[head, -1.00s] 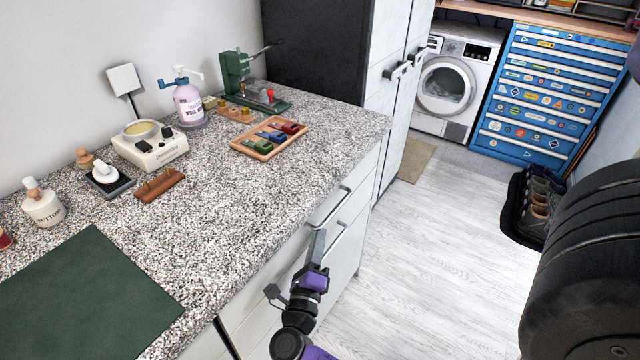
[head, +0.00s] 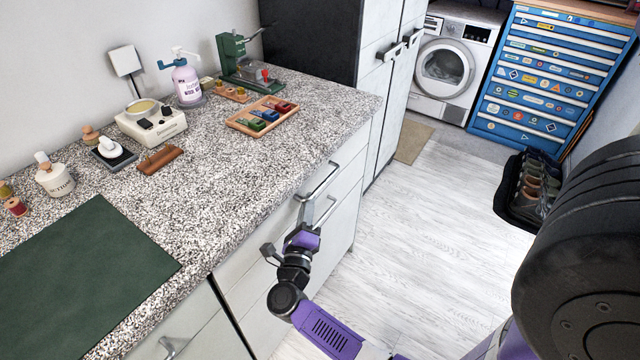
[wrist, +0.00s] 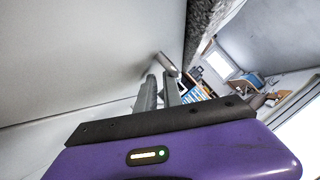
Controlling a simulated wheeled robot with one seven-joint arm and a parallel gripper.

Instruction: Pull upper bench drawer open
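The upper bench drawer (head: 345,157) is in the white cabinet under the speckled worktop. Its front looks flush with the cabinet, and its silver bar handle (head: 322,177) runs along it. A second bar handle (head: 328,210) shows just below, on the lower drawer. My gripper (head: 304,208) is in front of the drawer fronts, close to the upper handle's near end. In the wrist view its two grey fingers (wrist: 160,88) stand apart with a gap between them. A rounded metal bar (wrist: 166,64) shows just beyond the fingertips; whether they touch it I cannot tell.
The speckled worktop (head: 225,180) overhangs close above my gripper. It carries a green mat (head: 85,275), a wooden tray (head: 240,122) and small tools. Another handle (head: 173,347) shows at the lower left. The pale floor (head: 420,240) right of the cabinet is clear.

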